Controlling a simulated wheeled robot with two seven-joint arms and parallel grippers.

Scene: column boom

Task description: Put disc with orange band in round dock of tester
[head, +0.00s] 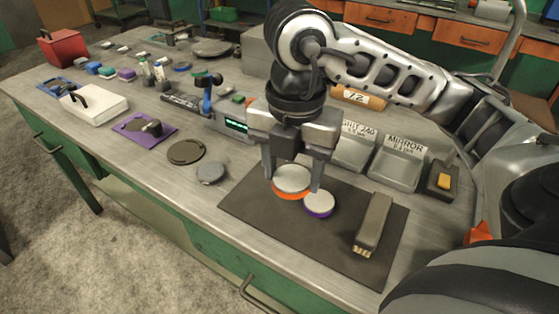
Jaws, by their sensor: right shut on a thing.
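The disc with orange band (291,177) has a pale top and is at the back left of the dark mat. My right gripper (292,176) points down over it, with one finger on each side, and is shut on it. I cannot tell whether the disc still touches the mat. A device with a lit green display (236,125), which looks like the tester, stands behind and left of the gripper. My arm and gripper are close to its right side. I cannot make out its round dock for certain. My left gripper is out of view.
A disc with purple band (319,205) sits right beside the held disc, near the right finger. A grey brush-like block (373,225) lies on the mat (325,243). A dark round plate (187,151) and a grey disc (210,173) lie left. Labelled grey bins (399,163) stand right.

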